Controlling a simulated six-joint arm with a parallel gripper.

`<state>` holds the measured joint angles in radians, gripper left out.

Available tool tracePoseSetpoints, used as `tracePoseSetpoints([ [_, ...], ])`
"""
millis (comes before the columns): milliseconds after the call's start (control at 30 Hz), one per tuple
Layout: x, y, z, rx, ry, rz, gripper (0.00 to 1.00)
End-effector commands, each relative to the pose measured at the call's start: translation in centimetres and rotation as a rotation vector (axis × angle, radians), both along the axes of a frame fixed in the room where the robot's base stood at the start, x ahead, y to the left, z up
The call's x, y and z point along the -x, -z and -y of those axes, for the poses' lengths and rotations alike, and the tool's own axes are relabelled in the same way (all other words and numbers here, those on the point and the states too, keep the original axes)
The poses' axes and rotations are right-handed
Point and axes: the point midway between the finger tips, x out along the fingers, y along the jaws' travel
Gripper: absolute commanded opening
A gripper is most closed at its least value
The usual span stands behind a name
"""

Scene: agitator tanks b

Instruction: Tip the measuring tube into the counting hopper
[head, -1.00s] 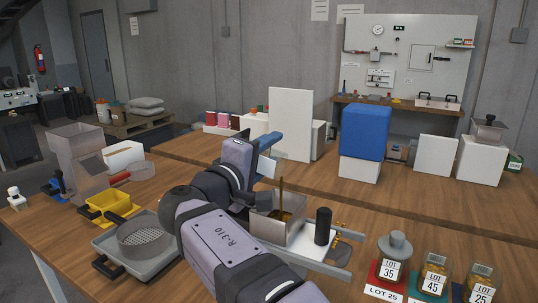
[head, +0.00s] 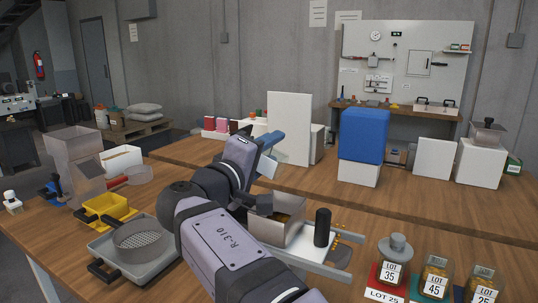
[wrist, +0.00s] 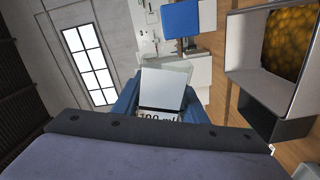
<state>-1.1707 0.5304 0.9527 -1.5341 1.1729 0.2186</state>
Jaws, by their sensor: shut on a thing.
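My gripper (head: 268,150), with blue fingers, is shut on the measuring tube. The tube (head: 267,167) shows only as a small pale piece at the fingers in the head view. In the wrist view the tube (wrist: 165,88) is a pale, clear-walled vessel marked "100 ml" between the blue fingers. It is held above and to the back left of the counting hopper (head: 290,233). The hopper is an open grey square box with golden pieces inside, partly hidden by my arm. The wrist view shows the hopper (wrist: 258,84) at right. I cannot tell whether the tube is empty.
A black cylinder (head: 322,227) and a metal rail (head: 325,264) with golden pieces stand beside the hopper. Several lot jars (head: 436,275) stand at front right. A sieve pan (head: 138,240) and yellow tray (head: 108,209) are at left. A blue-topped box (head: 364,135) stands behind.

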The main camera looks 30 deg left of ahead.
Motion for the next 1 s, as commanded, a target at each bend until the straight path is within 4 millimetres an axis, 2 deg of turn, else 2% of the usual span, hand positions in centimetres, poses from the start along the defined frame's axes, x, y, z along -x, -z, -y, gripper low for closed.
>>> tracePoseSetpoints([
  [1000, -0.01, -0.41, 0.47, -0.117, 0.000, 0.000, 0.00],
])
